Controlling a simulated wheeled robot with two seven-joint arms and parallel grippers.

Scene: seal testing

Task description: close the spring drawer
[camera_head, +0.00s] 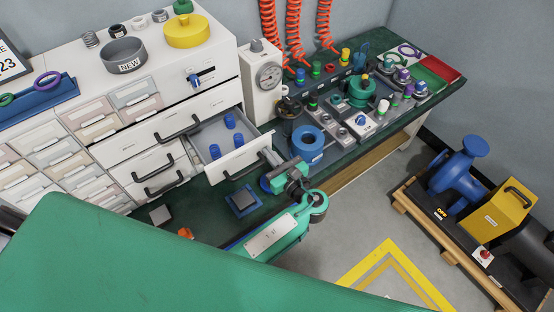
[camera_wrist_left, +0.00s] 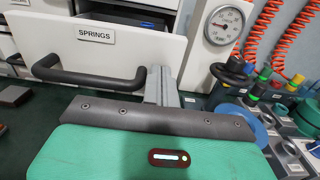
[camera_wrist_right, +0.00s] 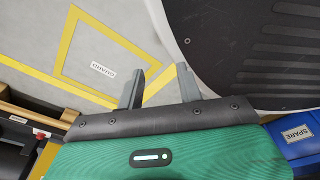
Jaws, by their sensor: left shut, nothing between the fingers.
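The spring drawer (camera_head: 236,160) stands pulled out of the white cabinet in the head view, with several blue cylinders (camera_head: 214,151) inside. Its white front, labelled SPRINGS, and its dark bar handle (camera_wrist_left: 90,78) fill the left of the left wrist view. My left gripper (camera_head: 278,166) is at the right end of the drawer front. Its fingers (camera_wrist_left: 161,80) are shut and empty, just right of the handle; I cannot tell whether they touch the front. My right gripper (camera_wrist_right: 158,85) shows only in its wrist view, open and empty, above the floor.
Closed drawers (camera_head: 154,165) lie left of the open one. A gauge box (camera_head: 264,80) stands behind it, and a blue ring (camera_head: 307,144) lies to the right on the green bench. A blue block (camera_head: 242,201) sits below the drawer. A pump pallet stands on the floor at right.

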